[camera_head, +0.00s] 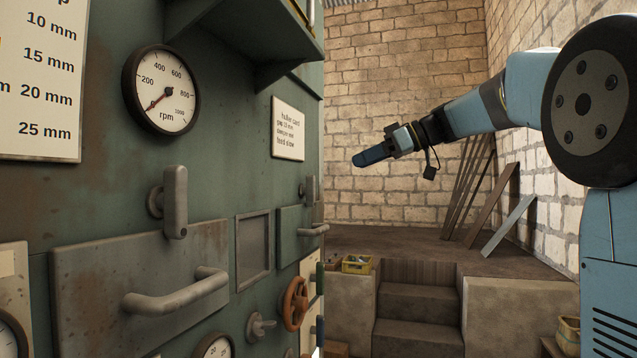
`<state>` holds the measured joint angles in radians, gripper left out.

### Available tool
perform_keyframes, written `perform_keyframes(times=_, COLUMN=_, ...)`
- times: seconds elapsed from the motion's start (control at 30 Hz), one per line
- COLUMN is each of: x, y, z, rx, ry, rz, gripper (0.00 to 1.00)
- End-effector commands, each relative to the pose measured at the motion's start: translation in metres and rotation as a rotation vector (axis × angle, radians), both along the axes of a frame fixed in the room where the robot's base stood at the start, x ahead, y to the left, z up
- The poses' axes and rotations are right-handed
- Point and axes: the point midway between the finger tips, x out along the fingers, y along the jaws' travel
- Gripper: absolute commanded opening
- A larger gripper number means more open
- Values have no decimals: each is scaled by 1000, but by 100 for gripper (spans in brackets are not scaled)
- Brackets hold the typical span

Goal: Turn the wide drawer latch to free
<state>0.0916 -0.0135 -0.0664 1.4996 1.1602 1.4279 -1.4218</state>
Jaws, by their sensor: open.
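The wide drawer (88,293) is a worn grey-green panel low on the left of the machine, with a curved bar handle (180,294). Its latch (175,201) is a grey lever above the drawer's upper edge. The lever stands upright, with its lower end reaching down in front of the drawer face. My gripper (362,159) is at the end of my blue arm, right of the machine and well apart from the latch. It is seen side-on, with nothing visible held in it. The gap between the fingers is hard to make out.
A narrower drawer (290,234) with its own handle and small latch (309,188) is further along the machine. An rpm gauge (161,89) and a shelf (240,35) are above. Steps (418,300) and leaning planks (490,205) are behind.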

Motion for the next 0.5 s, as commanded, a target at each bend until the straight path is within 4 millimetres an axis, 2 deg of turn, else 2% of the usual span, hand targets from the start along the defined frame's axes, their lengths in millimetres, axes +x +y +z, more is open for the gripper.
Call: perform_keyframes(times=0.5, x=26, y=74, z=-33, rx=-1, ry=4, rz=2, gripper=44)
